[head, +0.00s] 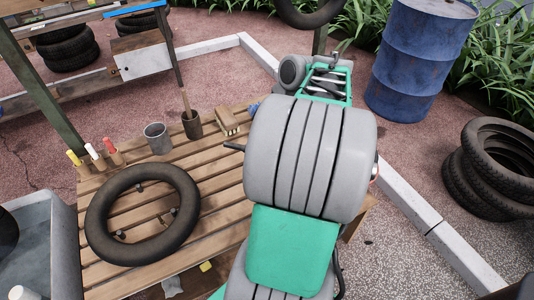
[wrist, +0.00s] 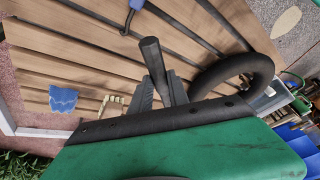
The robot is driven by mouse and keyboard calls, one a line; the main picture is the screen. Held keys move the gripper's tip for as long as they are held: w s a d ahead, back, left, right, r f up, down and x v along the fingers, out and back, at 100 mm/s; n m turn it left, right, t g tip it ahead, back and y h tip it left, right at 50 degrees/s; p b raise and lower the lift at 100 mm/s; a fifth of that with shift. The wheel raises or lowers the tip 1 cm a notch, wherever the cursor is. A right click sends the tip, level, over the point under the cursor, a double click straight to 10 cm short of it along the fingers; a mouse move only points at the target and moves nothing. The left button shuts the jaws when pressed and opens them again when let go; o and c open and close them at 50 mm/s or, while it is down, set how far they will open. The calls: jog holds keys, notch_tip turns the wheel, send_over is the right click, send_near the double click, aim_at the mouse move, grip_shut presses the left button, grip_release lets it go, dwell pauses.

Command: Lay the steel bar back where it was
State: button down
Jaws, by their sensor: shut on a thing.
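The steel bar (wrist: 151,58) is a dark, straight rod. In the wrist view my gripper (wrist: 160,88) is shut on it, with one grey finger on each side, and the bar's thick end sticks out past the fingers. Slats of the wooden bench (wrist: 70,50) show behind it; I cannot tell the height between them. In the head view a short dark rod end (head: 234,147), likely the bar, sticks out left of my large grey arm link, above the bench (head: 190,240). My arm hides the gripper and the rest of the bar there.
A black inner tube (head: 97,232) lies on the bench, near a metal cup (head: 157,138), a brown pot (head: 192,126), a brush (head: 228,122) and coloured markers (head: 93,152). A blue cloth (wrist: 62,98) and a blue-handled tool (wrist: 130,16) show too. A blue drum (head: 415,65) stands beyond.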

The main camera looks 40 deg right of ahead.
jog(key=d+f, duration=0.2)
jog(key=w+d+f, duration=0.1)
jog(key=d+f, duration=0.1)
jog(key=w+d+f, duration=0.1)
jog(key=d+f, duration=0.1)
jog(key=shift+w+d+f, duration=0.1)
jog(key=shift+w+f, duration=0.05)
jog(key=shift+f, duration=0.05)
notch_tip(320, 180, down, 3)
jog(key=shift+w+d+r+b, duration=0.1)
jog(key=shift+d+b, duration=0.05)
jog(key=shift+b, duration=0.15)
jog(key=shift+f, duration=0.6)
jog(key=c, duration=1.3)
grip_release()
jog(key=shift+f, duration=0.1)
jog(key=shift+o, duration=0.2)
jog(key=shift+b, duration=0.3)
